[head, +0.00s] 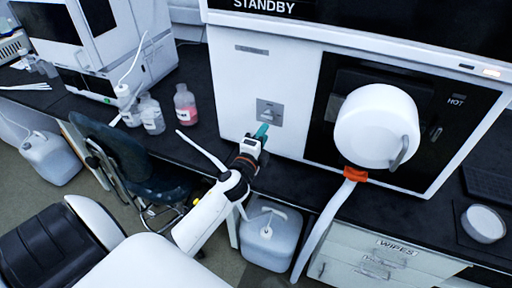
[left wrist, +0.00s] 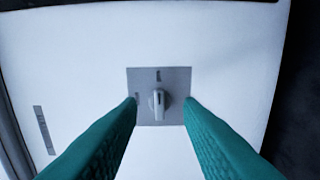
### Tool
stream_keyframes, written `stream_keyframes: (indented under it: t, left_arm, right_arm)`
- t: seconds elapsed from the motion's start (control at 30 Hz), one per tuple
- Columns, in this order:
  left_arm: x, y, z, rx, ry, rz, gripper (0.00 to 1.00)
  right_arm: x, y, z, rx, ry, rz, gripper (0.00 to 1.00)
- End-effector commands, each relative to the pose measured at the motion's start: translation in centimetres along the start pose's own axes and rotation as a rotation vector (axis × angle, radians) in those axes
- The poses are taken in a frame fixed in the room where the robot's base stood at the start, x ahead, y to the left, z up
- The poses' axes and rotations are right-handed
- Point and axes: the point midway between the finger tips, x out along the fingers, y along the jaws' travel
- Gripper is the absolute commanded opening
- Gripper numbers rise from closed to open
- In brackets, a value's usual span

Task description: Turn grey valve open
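The grey valve (head: 269,114) is a small knob on a square grey plate, set in the white front panel of the STANDBY instrument. In the left wrist view the valve knob (left wrist: 158,102) points upright, between the two green fingers and beyond their tips. My left gripper (head: 262,130) is just in front of the plate and below the knob in the head view. It is open and empty in the left wrist view (left wrist: 161,102), its fingertips at either side of the plate. Whether they touch the panel I cannot tell. My right gripper does not show clearly.
Bottles (head: 186,104) stand on the dark bench left of my left arm. A large white round part (head: 377,126) is before the instrument's dark HOT door (head: 455,115). A chair (head: 135,165) and a jug (head: 270,235) are below the bench edge.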

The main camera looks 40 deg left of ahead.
Motion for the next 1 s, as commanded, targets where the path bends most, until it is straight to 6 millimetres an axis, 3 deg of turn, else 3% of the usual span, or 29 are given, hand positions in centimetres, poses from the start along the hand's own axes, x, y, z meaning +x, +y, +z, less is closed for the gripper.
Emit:
stream_keyframes:
  t: [0.1,0.33,1.0]
  left_arm:
    - [-2.7,-0.2,0.0,-0.001,-0.001,-0.001,0.33]
    - [-5.6,-0.1,0.0,0.001,0.000,0.000,0.33]
    - [-6.0,-0.2,0.0,-0.003,0.000,-0.005,0.33]
  right_arm:
    - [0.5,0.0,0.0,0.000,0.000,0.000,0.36]
    - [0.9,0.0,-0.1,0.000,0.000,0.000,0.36]
    - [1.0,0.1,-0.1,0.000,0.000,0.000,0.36]
